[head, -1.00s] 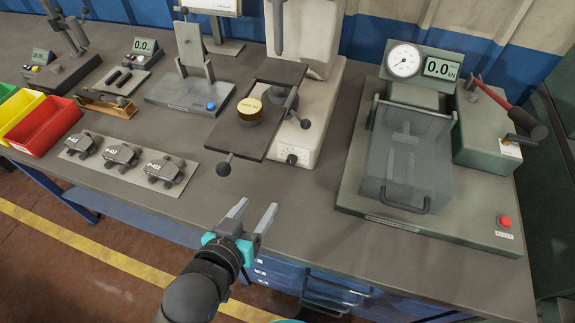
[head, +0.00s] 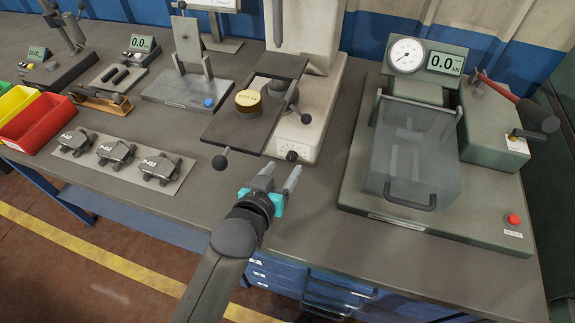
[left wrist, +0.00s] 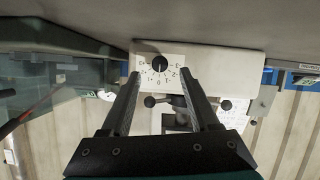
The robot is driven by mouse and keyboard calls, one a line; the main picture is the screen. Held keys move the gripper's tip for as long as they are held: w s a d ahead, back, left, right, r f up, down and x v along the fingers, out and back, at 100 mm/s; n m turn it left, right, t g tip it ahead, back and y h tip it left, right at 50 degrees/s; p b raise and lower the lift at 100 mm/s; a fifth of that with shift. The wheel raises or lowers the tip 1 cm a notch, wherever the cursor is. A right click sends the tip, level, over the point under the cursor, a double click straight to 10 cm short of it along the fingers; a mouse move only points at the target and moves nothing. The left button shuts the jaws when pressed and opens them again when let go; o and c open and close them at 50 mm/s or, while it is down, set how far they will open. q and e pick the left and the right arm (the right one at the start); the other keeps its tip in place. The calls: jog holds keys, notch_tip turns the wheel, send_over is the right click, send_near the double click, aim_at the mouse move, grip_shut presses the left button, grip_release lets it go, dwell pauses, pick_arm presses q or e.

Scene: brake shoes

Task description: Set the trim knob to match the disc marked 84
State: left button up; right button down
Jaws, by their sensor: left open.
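The trim knob (head: 291,156) is a small dark knob on the front of the pale press base. In the left wrist view the black knob (left wrist: 159,64) sits on a white dial plate (left wrist: 148,77) with numerals around it; its exact setting is too small to read. A brass-topped disc (head: 248,101) rests on the dark press table (head: 234,128); its mark is not legible. My left gripper (head: 279,177) is open and empty in front of the press base, its fingers pointing toward the knob. In the left wrist view the fingertips (left wrist: 159,77) lie either side of the dial, apparently short of it.
Ball-ended handles stick out near the press table. Three clamp-like parts (head: 117,152) lie on a plate to the left, beside a red bin (head: 38,122). A guarded test rig (head: 411,155) with a gauge stands right.

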aim_at(290, 159)
pick_arm(q)
jog(key=shift+b+x, duration=0.45)
jog(key=shift+x, duration=1.45)
grip_shut()
